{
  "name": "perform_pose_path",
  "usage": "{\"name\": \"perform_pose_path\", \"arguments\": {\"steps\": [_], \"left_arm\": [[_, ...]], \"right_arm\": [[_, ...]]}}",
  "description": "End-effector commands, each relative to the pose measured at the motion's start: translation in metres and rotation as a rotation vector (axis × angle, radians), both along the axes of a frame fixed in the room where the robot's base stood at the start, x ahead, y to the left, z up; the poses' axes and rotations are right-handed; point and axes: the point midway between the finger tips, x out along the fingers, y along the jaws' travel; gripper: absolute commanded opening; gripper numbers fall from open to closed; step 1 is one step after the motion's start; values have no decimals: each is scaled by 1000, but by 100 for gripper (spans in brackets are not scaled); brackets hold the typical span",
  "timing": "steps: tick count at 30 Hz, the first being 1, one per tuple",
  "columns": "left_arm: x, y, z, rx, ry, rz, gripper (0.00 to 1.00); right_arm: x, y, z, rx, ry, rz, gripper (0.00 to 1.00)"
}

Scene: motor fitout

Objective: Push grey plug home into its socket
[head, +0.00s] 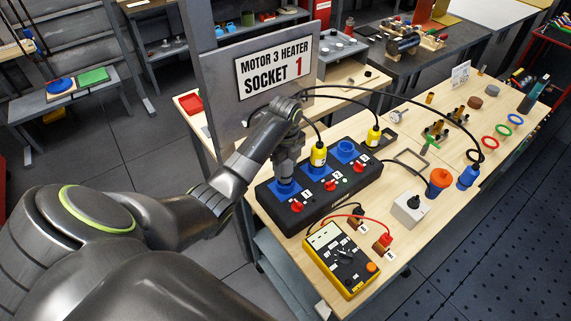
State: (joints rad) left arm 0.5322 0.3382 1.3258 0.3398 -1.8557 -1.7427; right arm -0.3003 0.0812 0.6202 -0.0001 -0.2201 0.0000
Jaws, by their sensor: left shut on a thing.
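A black socket box (325,200) stands on the wooden bench with three blue sockets in a row. My left gripper (287,160) points down over the leftmost blue socket (284,190) and is shut on the grey plug. The gripper and wrist cover most of the plug, and I cannot tell how deep it sits in the socket. Red knobs (297,207) sit in front of the sockets. A sign (275,68) behind reads "MOTOR 3 HEATER SOCKET 1". My right gripper is out of view.
A yellow multimeter (341,260) with red and black leads lies in front of the box. A grey box with a black knob (410,208), an orange cup-shaped part (439,182) and a blue connector (468,176) stand to the right. Black cables arch over the bench.

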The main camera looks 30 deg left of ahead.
Motion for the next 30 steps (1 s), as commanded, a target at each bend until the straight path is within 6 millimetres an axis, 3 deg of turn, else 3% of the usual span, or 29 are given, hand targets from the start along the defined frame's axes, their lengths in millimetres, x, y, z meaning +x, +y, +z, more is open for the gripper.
{"name": "perform_pose_path", "arguments": {"steps": [12, 30], "left_arm": [[0, 0, 1, 0, -1, 0, 22], [0, 0, -6, 0, 0, 0, 22]], "right_arm": [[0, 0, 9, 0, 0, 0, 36], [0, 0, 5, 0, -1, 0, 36]]}}
